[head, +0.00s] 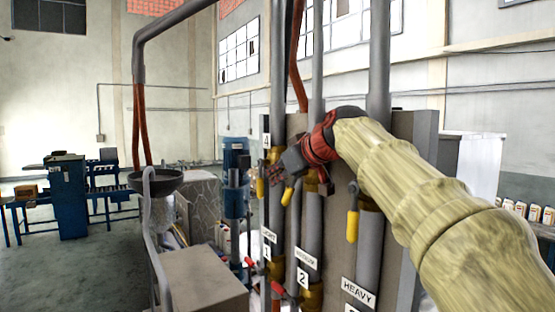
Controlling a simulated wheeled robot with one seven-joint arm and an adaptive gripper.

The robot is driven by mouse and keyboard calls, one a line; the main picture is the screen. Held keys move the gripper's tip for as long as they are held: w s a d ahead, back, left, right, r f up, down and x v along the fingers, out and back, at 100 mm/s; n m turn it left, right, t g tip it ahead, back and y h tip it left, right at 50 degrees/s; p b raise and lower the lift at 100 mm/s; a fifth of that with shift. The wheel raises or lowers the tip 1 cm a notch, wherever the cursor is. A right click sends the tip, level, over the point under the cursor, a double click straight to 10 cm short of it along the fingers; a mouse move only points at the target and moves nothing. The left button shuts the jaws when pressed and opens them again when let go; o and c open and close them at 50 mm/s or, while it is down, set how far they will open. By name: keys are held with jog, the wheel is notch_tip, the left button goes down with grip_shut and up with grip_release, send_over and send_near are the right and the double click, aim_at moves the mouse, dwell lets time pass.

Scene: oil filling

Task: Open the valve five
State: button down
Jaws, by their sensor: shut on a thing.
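My gripper (283,177) is at the upper part of the pipe panel in the head view, its dark fingers pointing left and down. It is shut on a yellow valve handle (288,195), whose lower end hangs down below the fingers. This handle is on the middle pipe, above the MEDIUM label (306,257). No number five label shows; my gripper and arm cover that area. Another yellow handle (261,187) hangs on the left pipe below a number 4 label (266,141). A third yellow handle (352,224) hangs on the right pipe above the HEAVY label (359,292).
Red-handled valves (250,262) sit lower on the panel near labels 1 and 2. A funnel (155,181) and a grey box (196,277) stand left of the panel. A blue cabinet (67,200) is farther back. The floor at the left is clear.

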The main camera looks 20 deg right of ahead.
aim_at(289, 187)
jog(key=f, duration=0.1)
jog(key=s+d+f+g, duration=0.1)
jog(key=f, duration=0.1)
jog(key=s+f+g, duration=0.1)
jog(key=shift+s+d+f, duration=0.2)
jog(key=shift+d, duration=0.2)
jog(key=shift+w+a+p, duration=0.1)
jog(key=shift+w+p, duration=0.05)
jog(key=shift+p, duration=0.15)
jog(key=shift+r, duration=0.3)
